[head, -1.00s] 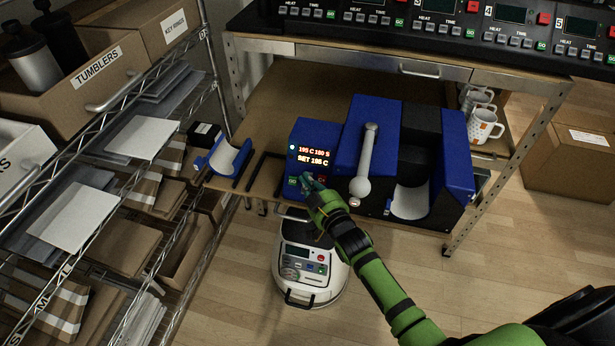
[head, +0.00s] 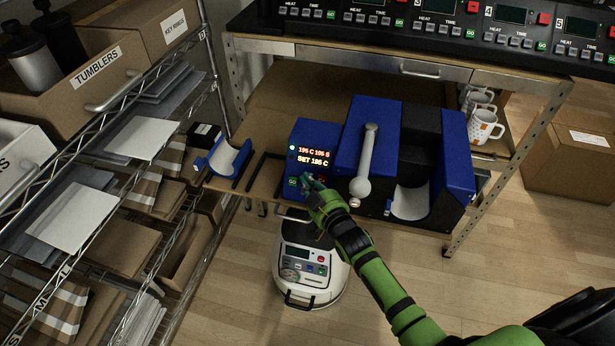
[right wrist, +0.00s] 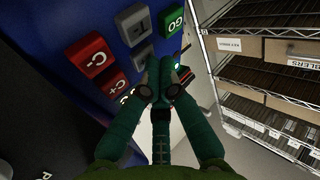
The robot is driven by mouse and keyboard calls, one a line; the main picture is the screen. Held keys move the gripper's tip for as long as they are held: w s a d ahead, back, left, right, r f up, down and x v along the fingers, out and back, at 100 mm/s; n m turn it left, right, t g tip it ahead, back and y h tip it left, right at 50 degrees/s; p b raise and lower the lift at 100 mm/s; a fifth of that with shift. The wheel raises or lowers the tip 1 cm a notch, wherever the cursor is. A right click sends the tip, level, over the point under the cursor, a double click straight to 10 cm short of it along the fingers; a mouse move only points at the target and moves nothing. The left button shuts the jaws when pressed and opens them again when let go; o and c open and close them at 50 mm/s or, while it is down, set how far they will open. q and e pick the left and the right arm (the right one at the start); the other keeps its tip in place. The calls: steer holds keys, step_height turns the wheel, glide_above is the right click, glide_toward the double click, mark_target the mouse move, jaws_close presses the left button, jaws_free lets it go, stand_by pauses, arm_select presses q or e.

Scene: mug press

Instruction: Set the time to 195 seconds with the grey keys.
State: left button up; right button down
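The blue control box (head: 314,137) of the mug press stands on the lower shelf. Its lit display (head: 313,156) appears to read 195 C 195 S above SET 195 C, in small digits. My right gripper (head: 311,184) is at the keys below the display and hides most of them. In the right wrist view its fingers (right wrist: 156,78) are together with nothing between them. Their tips overlap the lower grey key (right wrist: 141,56); I cannot tell if they touch it. The other grey key (right wrist: 134,23) is clear of the fingers. My left gripper is not in view.
Red keys C- (right wrist: 89,54) and C+ (right wrist: 115,83) lie left of the fingers, and the green GO key (right wrist: 171,21) lies to the right. The press lever (head: 367,160) stands right of the box. A blue cradle (head: 229,162) sits to the left.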

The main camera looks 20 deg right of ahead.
steer(key=shift+s+a+r+p, duration=0.35)
steer(key=shift+s+r+p, duration=0.1)
steer(key=shift+s+p, duration=0.15)
steer(key=s+a+r+p, duration=0.1)
steer(key=p, duration=0.1)
steer(key=s+a+r+p, duration=0.1)
steer(key=s+p, duration=0.1)
steer(key=shift+s+a+r, duration=0.2)
steer(key=shift+r, duration=0.05)
stand_by(0.8)
